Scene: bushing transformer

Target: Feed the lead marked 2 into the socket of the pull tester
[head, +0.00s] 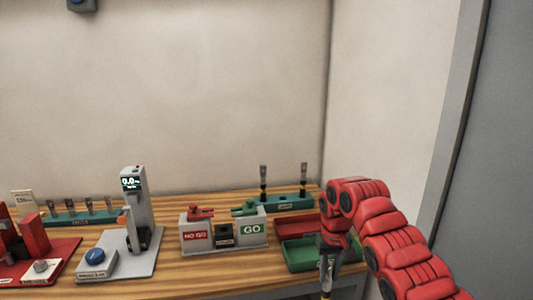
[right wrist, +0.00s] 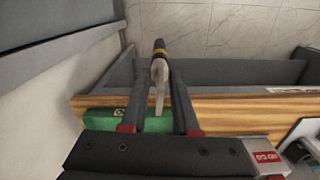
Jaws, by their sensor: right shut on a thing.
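My right gripper (head: 328,251) is at the right front of the bench and points down. It is shut on a lead (head: 326,278), which hangs below it in the head view. The right wrist view shows the lead (right wrist: 159,68) between the fingertips (right wrist: 161,82), with a pale metal end and a black and yellow band. No number on it can be read. The pull tester (head: 135,205), a grey column with a lit 0.0 display, stands left of centre, well apart from my gripper. Its socket is too small to make out. My left gripper is not in view.
Two more leads stand in a teal rack (head: 288,204) at the back right. A red tray (head: 300,225) and a green tray (head: 300,256) lie beside my right gripper. The NO GO/GO gauge block (head: 224,250) stands between the trays and the tester. A teal terminal rack (head: 70,222) is at left.

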